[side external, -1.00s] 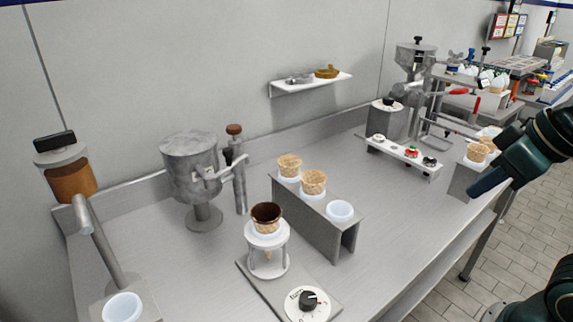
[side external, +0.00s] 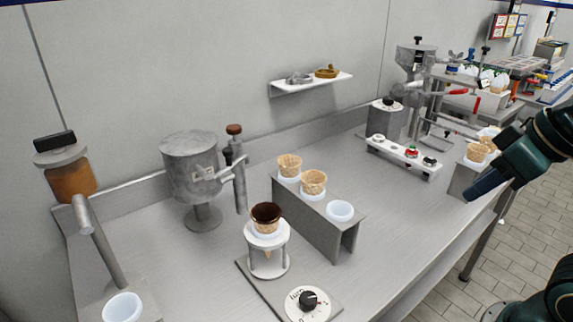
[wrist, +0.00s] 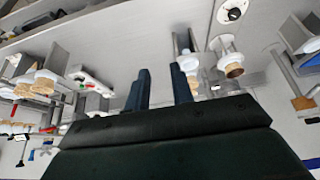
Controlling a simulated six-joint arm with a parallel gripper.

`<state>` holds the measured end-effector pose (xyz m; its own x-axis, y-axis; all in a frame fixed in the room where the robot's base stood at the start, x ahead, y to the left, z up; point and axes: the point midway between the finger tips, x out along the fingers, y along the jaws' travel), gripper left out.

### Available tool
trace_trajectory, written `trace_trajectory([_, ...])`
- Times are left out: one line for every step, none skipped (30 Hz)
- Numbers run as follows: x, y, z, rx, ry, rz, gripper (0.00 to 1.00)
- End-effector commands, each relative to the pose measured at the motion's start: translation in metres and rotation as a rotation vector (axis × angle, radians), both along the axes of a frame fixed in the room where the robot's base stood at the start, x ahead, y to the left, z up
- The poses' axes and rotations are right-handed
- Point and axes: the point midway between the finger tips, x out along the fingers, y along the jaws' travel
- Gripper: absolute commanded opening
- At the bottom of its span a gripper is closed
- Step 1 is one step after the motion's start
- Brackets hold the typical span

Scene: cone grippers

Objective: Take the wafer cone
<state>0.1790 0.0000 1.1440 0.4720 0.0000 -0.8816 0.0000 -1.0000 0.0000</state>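Two wafer cones stand in a grey rack in the side external view, one at the back (side external: 289,166) and one in the middle (side external: 313,183). The rack (side external: 318,232) has a white cup (side external: 340,210) without a cone at its front end. More wafer cones (side external: 478,153) stand in a second holder (side external: 463,179) at the right, close to my arm. A dark-lined cone (side external: 266,217) sits in a white round stand. My gripper (side external: 484,184) is at the right, beside the second holder. In the wrist view its two fingers (wrist: 160,78) are apart, with nothing visible between them.
A metal hopper (side external: 188,165) with a lever stands behind the dark-lined cone. A dispenser (side external: 68,180) is at the left. A button panel (side external: 404,155) lies near the second holder. The counter (side external: 385,215) between rack and gripper is clear.

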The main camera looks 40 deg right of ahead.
Motion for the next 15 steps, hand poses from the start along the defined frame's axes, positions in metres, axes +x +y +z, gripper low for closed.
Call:
trace_trajectory([0.0000, 0.0000, 0.0000, 0.000, 0.000, 0.000, 0.33])
trace_trajectory([0.0000, 0.0000, 0.0000, 0.000, 0.000, 0.000, 0.39])
trace_trajectory([0.0000, 0.0000, 0.0000, 0.000, 0.000, 0.000, 0.47])
trace_trajectory([0.0000, 0.0000, 0.0000, 0.000, 0.000, 0.000, 0.53])
trace_trajectory([0.0000, 0.0000, 0.0000, 0.000, 0.000, 0.000, 0.59])
trace_trajectory([0.0000, 0.0000, 0.0000, 0.000, 0.000, 0.000, 0.67])
trace_trajectory([0.0000, 0.0000, 0.0000, 0.000, 0.000, 0.000, 0.73])
trace_trajectory([0.0000, 0.0000, 0.0000, 0.000, 0.000, 0.000, 0.77])
trace_trajectory([0.0000, 0.0000, 0.0000, 0.000, 0.000, 0.000, 0.77])
trace_trajectory([0.0000, 0.0000, 0.0000, 0.000, 0.000, 0.000, 0.77])
trace_trajectory([0.0000, 0.0000, 0.0000, 0.000, 0.000, 0.000, 0.77])
trace_trajectory([0.0000, 0.0000, 0.0000, 0.000, 0.000, 0.000, 0.77])
trace_trajectory([0.0000, 0.0000, 0.0000, 0.000, 0.000, 0.000, 0.77])
trace_trajectory([0.0000, 0.0000, 0.0000, 0.000, 0.000, 0.000, 0.77])
trace_trajectory([0.0000, 0.0000, 0.0000, 0.000, 0.000, 0.000, 0.77])
